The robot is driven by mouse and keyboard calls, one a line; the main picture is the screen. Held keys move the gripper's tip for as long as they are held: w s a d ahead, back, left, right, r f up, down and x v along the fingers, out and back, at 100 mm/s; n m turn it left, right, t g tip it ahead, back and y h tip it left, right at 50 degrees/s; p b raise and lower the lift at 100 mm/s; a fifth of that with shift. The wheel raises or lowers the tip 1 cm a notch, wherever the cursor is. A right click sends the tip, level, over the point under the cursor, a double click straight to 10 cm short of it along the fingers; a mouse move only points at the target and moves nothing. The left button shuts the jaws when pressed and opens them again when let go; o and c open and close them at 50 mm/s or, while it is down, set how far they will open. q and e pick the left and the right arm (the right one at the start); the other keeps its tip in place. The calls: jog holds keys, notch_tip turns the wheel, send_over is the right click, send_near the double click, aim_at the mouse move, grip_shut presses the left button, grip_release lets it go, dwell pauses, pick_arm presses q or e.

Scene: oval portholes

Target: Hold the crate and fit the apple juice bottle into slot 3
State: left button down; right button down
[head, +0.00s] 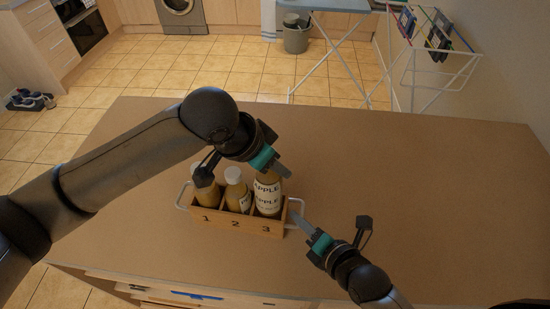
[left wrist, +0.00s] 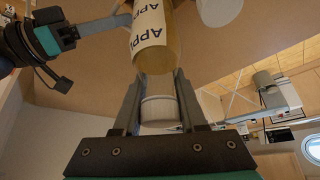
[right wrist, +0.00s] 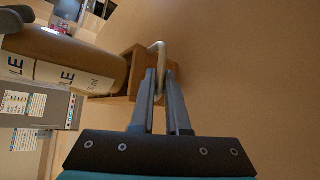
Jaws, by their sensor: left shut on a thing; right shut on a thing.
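The wooden crate (head: 235,223) stands on the table, with slots numbered 1, 2 and 3 and a pale handle at each end. My right gripper (head: 296,216) is shut on its right handle (right wrist: 157,50). The apple juice bottle (head: 267,196) is upright at slot 3, its lower end behind the crate's front wall; how deep it sits I cannot tell. My left gripper (head: 277,172) is shut on its white cap (left wrist: 160,111) from above. The bottle's label also shows in the right wrist view (right wrist: 78,80).
Two white-capped bottles stand in slot 1 (head: 206,193) and slot 2 (head: 237,192), close beside the apple juice bottle. My left arm passes over the table's left part. The brown tabletop (head: 430,180) is clear to the right and behind.

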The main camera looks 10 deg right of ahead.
aim_at(275, 185)
pick_arm(q)
jog(key=shift+f, duration=0.3)
dwell(0.4)
jog(key=shift+f, duration=0.7)
jog(key=shift+f, duration=0.45)
jog(key=shift+f, duration=0.6)
jog(key=shift+f, duration=0.2)
jog(key=shift+f, duration=0.7)
jog(key=shift+f, duration=0.65)
dwell(0.4)
